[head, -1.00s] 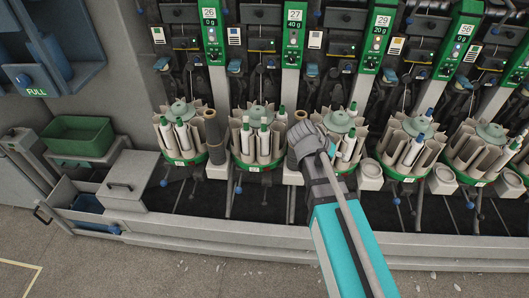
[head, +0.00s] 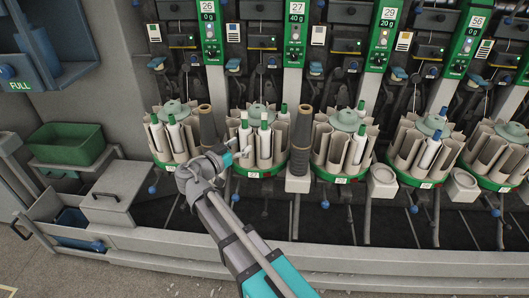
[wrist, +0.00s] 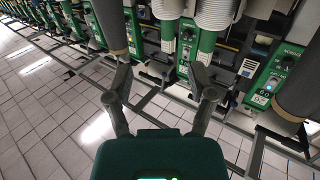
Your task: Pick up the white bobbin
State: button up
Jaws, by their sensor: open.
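Several slim white bobbins with green or blue tips stand upright in round carousels with beige pockets. One bobbin (head: 174,136) is in the left carousel (head: 172,160); others (head: 264,138) stand in the second carousel (head: 257,173) and the third (head: 357,146). A blue-tipped one (head: 430,152) is farther right. Which bobbin is meant I cannot tell. My gripper (head: 236,153) is in front of the gap between the left and second carousels, near the second one's left side. In the wrist view its two fingers (wrist: 164,92) are spread with nothing between them. No bobbin shows clearly there.
Dark cone tubes (head: 208,128) (head: 301,140) stand beside the carousels. A green bin (head: 68,144) and a lidded grey box (head: 117,190) are at left. The machine's low front ledge (head: 360,258) runs along the floor. The wrist view shows a tiled floor (wrist: 50,120).

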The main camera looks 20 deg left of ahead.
aim_at(262, 127)
jog(key=shift+s+a+t, duration=0.3)
jog(key=shift+s+a, duration=0.05)
jog(key=shift+a, duration=0.25)
jog(key=shift+w, duration=0.15)
jog(key=shift+x, duration=4)
jog(key=shift+x, duration=2.8)
jog(key=shift+f, duration=0.1)
grip_shut()
